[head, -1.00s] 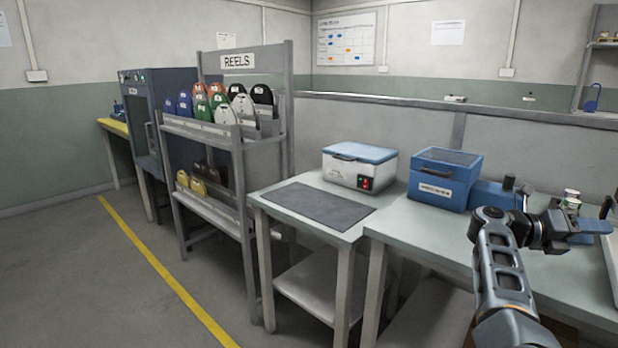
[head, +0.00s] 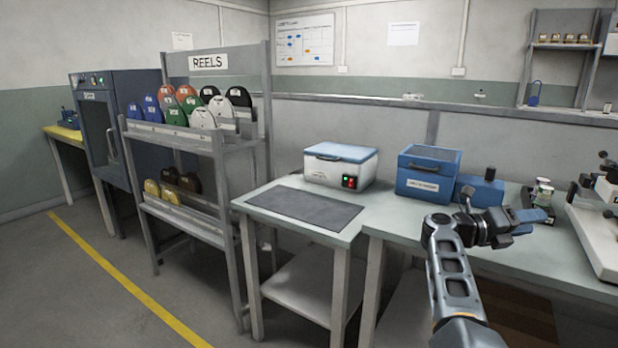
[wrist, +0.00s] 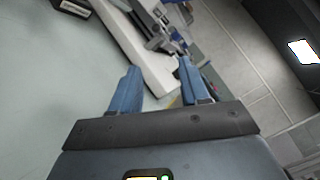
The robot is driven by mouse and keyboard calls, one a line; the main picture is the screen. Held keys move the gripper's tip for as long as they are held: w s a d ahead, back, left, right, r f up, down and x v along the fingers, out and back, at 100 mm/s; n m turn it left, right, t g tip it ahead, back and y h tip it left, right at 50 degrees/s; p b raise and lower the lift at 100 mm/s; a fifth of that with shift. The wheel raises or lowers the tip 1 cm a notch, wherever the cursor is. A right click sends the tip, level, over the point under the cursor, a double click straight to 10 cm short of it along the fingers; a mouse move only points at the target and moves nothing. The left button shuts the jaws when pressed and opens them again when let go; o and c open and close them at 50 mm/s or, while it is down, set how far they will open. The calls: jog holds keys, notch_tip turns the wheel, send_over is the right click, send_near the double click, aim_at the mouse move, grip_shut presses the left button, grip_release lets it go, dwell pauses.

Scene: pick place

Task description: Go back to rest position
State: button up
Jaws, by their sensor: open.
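My gripper (head: 526,221) is held above the right-hand bench (head: 395,225) in the head view, in front of the small blue unit beside the blue lidded box. In the wrist view my gripper (wrist: 158,80) has its two blue fingers apart with nothing between them. Past the fingers, the wrist view shows a white machine base (wrist: 140,45) and the pale bench top, tilted in the picture.
A white machine (head: 600,225) stands at the right, with small jars (head: 541,192) left of it. The blue lidded box (head: 427,176) and a white-and-blue cooler (head: 340,167) stand farther left. A dark mat (head: 305,207) lies bare. A reel rack (head: 200,150) stands left.

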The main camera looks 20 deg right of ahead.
jog(key=shift+s+a+f+n+t+h, duration=0.1)
jog(key=shift+s+f+n+t+h, duration=0.2)
jog(key=shift+s+f+n+h, duration=0.25)
jog(key=s+a+f+n+t+y+p, duration=0.1)
jog(key=s+a+f+n+t+y, duration=0.15)
jog(key=s+a+n+t, duration=0.7)
jog(key=s+a+f+n+t+y+p, duration=0.2)
jog(key=s+a+n+t+y, duration=0.35)
jog(key=n, duration=0.75)
jog(key=s+a+f+n+t+y+p, duration=0.1)
jog(key=s+a+f+n+t+y, duration=0.15)
jog(key=s+a+n+t, duration=0.7)
jog(key=s+a+r+n+g+y+p, duration=0.1)
jog(key=s+a+r+n+g+y, duration=0.1)
jog(key=s+a+n, duration=0.4)
jog(key=s+a+r+n+g+y+p, duration=0.1)
jog(key=s+a+r+n+g+y, duration=0.2)
jog(key=s+a+n+y, duration=0.3)
jog(key=s+a+r+y, duration=0.1)
jog(key=s+a, duration=0.3)
jog(key=s, duration=0.2)
jog(key=shift+s+a+r+p, duration=0.2)
jog(key=shift+s+a+p, duration=0.05)
jog(key=shift+a+p, duration=0.15)
